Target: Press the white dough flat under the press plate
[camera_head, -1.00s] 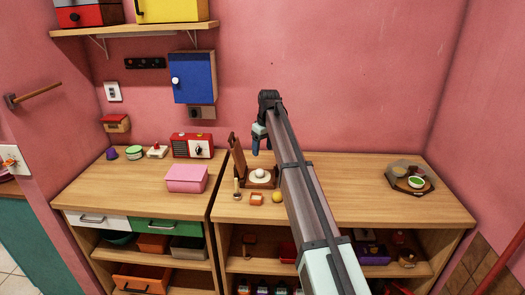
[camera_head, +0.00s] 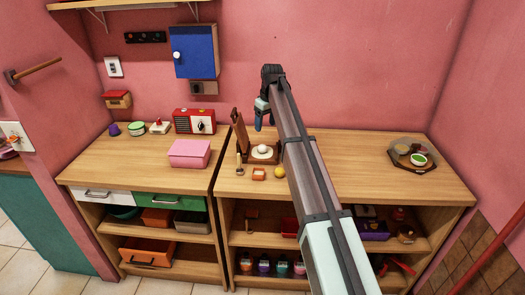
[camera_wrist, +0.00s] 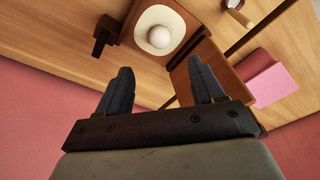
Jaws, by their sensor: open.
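The white dough (camera_head: 264,151) is a round ball on a pale plate set in the wooden press base (camera_head: 250,159). The brown press plate (camera_head: 239,131) stands raised at the left of the base in the head view, clear of the dough. It appears as a brown board (camera_wrist: 222,72) in the wrist view. My gripper (camera_head: 259,120) is open and empty, above and behind the press. Both fingers (camera_wrist: 160,75) show apart in the wrist view, with nothing between them.
A small orange dish (camera_head: 258,174) and a yellow ball (camera_head: 280,173) lie in front of the press. A pink box (camera_head: 189,153) and a red radio (camera_head: 195,121) stand on the left counter. A dark tray with bowls (camera_head: 412,155) is at the right. Counter between is clear.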

